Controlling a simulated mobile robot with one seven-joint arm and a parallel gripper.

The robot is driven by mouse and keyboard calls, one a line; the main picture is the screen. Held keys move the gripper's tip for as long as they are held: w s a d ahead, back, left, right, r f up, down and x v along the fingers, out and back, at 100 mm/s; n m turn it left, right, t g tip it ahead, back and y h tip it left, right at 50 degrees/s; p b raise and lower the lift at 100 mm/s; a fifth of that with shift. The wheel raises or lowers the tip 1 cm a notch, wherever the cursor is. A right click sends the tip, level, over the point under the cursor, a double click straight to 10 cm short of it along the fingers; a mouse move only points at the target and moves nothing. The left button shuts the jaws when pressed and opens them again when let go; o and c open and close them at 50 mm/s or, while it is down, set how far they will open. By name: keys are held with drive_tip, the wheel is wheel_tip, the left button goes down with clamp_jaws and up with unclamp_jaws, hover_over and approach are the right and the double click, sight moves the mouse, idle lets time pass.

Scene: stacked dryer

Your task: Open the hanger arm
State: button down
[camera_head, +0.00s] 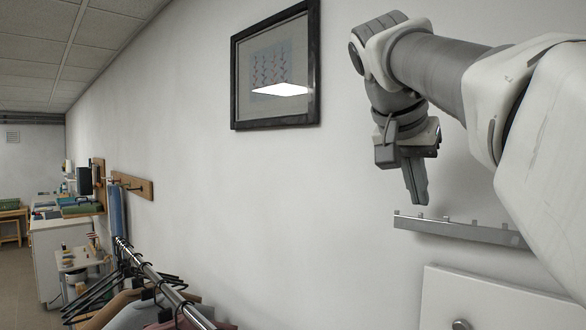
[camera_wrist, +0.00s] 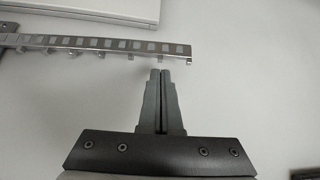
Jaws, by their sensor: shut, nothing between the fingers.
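The hanger arm (camera_head: 460,229) is a grey metal bar with small pegs along it, on the white wall at the right in the head view. In the wrist view the hanger arm (camera_wrist: 95,44) runs in from the left, with a row of slots, and its free end lies just beyond my fingertips. My gripper (camera_head: 419,202) points down just above the left end of the bar in the head view. In the wrist view my gripper (camera_wrist: 160,72) has its two fingers together and empty. A small gap shows between the fingertips and the bar.
A white panel (camera_head: 490,295) with a round knob lies below the bar. A framed picture (camera_head: 277,70) hangs on the wall left of my arm. A clothes rail (camera_head: 165,285) with hangers stands at the lower left. The wall between is clear.

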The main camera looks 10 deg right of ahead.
drive_tip(key=shift+x, duration=1.45)
drive_tip(key=shift+s, duration=0.15)
